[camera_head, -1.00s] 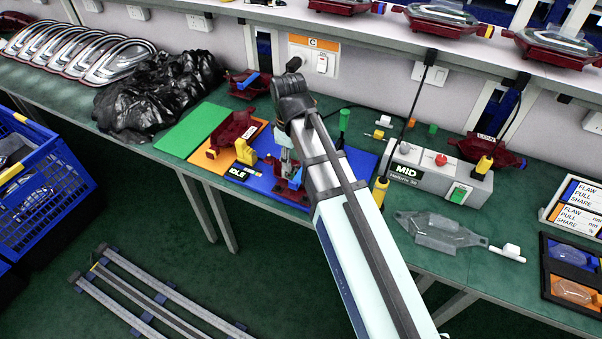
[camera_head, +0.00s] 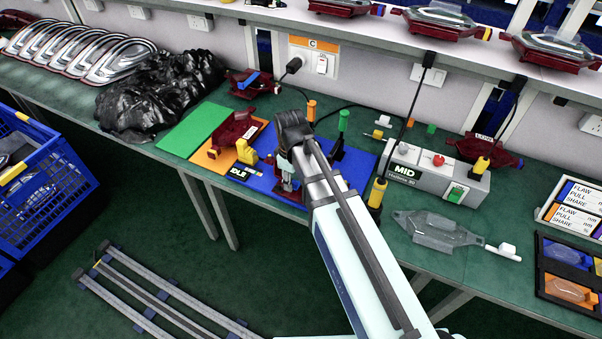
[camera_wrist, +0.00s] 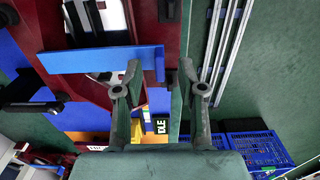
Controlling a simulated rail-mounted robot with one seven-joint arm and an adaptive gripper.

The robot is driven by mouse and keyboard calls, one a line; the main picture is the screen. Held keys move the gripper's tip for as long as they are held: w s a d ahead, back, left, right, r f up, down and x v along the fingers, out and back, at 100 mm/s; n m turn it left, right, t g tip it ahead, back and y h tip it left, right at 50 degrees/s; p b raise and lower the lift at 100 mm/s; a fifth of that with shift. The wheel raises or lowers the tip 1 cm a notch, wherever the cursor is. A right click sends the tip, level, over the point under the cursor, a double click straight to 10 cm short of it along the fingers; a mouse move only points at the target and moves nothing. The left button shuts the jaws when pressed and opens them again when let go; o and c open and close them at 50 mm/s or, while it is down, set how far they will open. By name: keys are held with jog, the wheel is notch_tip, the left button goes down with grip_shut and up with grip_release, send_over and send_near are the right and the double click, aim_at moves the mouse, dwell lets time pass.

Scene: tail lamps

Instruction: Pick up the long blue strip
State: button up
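The long blue strip (camera_wrist: 85,61) shows in the wrist view as a flat bar lying across a dark red lamp housing (camera_wrist: 100,92). My gripper (camera_wrist: 160,72) is open in the wrist view. The strip's right end shows between the fingertips, and the left finger overlaps part of it. I cannot tell whether the finger touches it. In the head view my gripper (camera_head: 287,170) points down over a red lamp on the blue mat (camera_head: 262,181), and the strip there cannot be made out from the arm and the mat.
Another red lamp housing (camera_head: 236,130) lies on the orange mat (camera_head: 212,160), beside a green mat (camera_head: 194,130). Upright screwdrivers (camera_head: 377,192) and a grey MID box (camera_head: 440,172) stand to the right. A black bag (camera_head: 160,92) lies at left. A shelf overhangs the back.

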jog(key=shift+f, duration=0.35)
grip_shut()
jog(key=shift+r, duration=0.15)
